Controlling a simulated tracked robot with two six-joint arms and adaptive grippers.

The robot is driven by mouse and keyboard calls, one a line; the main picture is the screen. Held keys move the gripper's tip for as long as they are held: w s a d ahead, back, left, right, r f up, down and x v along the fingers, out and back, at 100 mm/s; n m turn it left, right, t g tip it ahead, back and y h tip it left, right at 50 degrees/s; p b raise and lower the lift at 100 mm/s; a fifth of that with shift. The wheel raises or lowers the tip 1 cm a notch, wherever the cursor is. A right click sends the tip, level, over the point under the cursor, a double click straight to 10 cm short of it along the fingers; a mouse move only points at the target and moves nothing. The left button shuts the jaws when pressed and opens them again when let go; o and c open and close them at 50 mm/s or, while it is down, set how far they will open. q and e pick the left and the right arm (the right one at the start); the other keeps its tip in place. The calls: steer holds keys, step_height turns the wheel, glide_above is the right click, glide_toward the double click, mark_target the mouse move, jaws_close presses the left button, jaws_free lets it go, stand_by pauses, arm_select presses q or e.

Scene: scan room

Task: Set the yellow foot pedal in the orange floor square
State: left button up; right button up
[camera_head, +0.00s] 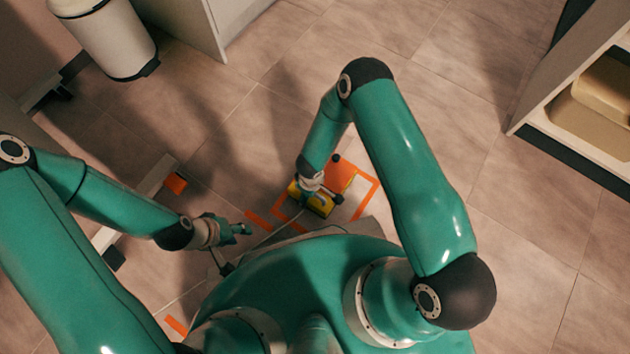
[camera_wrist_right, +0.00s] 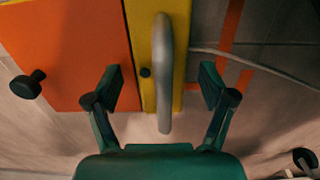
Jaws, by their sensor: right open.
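The foot pedal is on the floor, with a yellow part (camera_head: 322,208) and an orange panel (camera_head: 342,174) joined to it. The orange floor square (camera_head: 371,196) shows as tape lines around it; the arm and pedal hide parts, so I cannot tell whether every pedal edge is inside. In the right wrist view, my right gripper (camera_wrist_right: 160,88) is open, its fingers on either side of the pedal's grey bar (camera_wrist_right: 164,70) and apart from it. The yellow part (camera_wrist_right: 144,50) lies beneath. My left gripper (camera_head: 240,229) is left of the square, its finger opening unclear.
A pale cable (camera_head: 283,229) runs left from the pedal. Other orange floor marks (camera_head: 176,183) lie to the left. A white bin (camera_head: 108,42) stands at the upper left, and a shelf unit (camera_head: 570,110) at the right. The tiled floor between is clear.

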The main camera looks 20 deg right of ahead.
steer(key=shift+r, duration=0.1)
step_height(320, 180, up, 12)
steer(key=p, duration=0.4)
steer(key=shift+f+p, duration=0.25)
steer(key=shift+p, duration=0.05)
steer(key=shift+s+r, duration=0.15)
steer(key=shift+s, duration=0.05)
steer(key=s+a+r+m+g+y, duration=0.25)
steer(key=s+r+m+y, duration=0.3)
steer(key=s, duration=0.35)
steer(key=d+m+t, duration=0.1)
steer(key=d+r+m+t+h, duration=0.1)
steer(key=d+m, duration=0.1)
steer(key=d+r+m+t, duration=0.1)
steer(key=shift+d+h, duration=0.25)
steer(key=shift+d, duration=0.1)
steer(key=shift+r, duration=0.1)
